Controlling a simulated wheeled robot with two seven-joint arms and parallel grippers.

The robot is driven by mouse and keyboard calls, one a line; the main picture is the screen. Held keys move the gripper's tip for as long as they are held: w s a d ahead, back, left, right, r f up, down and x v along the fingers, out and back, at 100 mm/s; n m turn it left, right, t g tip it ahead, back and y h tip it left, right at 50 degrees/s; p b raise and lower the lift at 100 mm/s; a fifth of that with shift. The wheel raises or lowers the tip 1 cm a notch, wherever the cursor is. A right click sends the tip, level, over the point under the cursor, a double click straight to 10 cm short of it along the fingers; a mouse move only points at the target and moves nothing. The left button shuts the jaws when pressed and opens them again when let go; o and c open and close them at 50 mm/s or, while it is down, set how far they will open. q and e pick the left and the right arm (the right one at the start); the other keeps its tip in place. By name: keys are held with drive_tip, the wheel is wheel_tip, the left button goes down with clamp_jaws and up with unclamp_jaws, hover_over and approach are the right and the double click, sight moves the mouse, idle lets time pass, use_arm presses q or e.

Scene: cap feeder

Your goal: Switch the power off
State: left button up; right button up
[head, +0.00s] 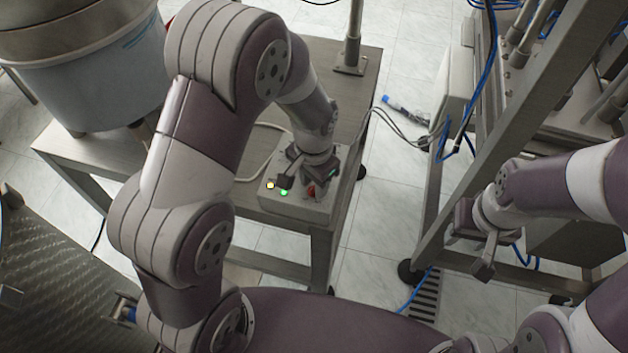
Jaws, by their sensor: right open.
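The control box (258,200) is a light grey box on the near end of the metal table. Its top carries a red switch (311,192), a lit green lamp (284,192) and a lit pale yellow lamp (270,185). My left gripper (300,184) points down just over the box, close to the red switch. Its fingers partly cover the switch, so I cannot tell whether they touch it or how far apart they are. My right gripper (474,250) is open and empty at the right, well away from the box.
The metal table (345,95) bears a post at its far end. A large round feeder bowl (85,90) stands at the left. A metal frame (500,125) with blue hoses is at the right. A blue-capped item (400,108) lies on the tiled floor between.

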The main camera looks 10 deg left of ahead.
use_arm(q)
clamp_jaws()
drive_tip(key=shift+r, duration=0.1)
